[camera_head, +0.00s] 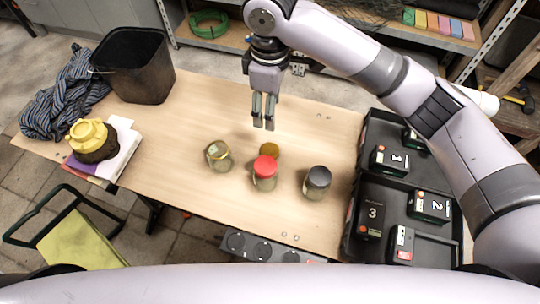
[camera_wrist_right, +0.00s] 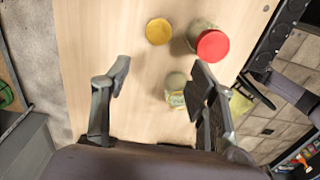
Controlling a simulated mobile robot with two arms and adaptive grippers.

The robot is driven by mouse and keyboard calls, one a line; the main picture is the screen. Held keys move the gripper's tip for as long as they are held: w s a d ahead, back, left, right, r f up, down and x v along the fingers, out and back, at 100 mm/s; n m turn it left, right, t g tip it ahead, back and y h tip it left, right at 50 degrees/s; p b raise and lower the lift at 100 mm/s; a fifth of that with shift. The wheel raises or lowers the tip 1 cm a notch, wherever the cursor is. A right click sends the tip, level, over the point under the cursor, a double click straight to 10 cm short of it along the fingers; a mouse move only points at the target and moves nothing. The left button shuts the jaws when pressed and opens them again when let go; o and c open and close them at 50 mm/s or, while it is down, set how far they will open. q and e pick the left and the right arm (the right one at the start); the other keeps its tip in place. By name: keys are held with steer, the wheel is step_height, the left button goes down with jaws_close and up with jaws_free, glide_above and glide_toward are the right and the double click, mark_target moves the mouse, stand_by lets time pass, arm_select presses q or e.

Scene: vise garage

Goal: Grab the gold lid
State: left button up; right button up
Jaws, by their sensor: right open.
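The gold lid (camera_head: 271,147) lies on the wooden table just behind the red-lidded jar (camera_head: 264,177), which hides part of it in the head view. In the right wrist view the gold lid (camera_wrist_right: 158,31) shows whole, beside the red-lidded jar (camera_wrist_right: 212,45). My right gripper (camera_head: 264,122) points down above the table, behind the gold lid and apart from it. In the right wrist view its fingers (camera_wrist_right: 160,75) are spread with nothing held between them. My left gripper is not in view.
A glass jar without a visible coloured lid (camera_head: 218,158) stands left of the red-lidded jar, and a black-lidded jar (camera_head: 317,181) stands right. A black tray with numbered boxes (camera_head: 385,185) lies at the table's right. A black bin (camera_head: 134,66) stands at the back left. The table's middle left is clear.

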glide_above(270, 150)
step_height(270, 150, down, 12)
steer(key=shift+s+r, duration=0.15)
steer(key=shift+f, duration=2.75)
steer(key=c, duration=0.5)
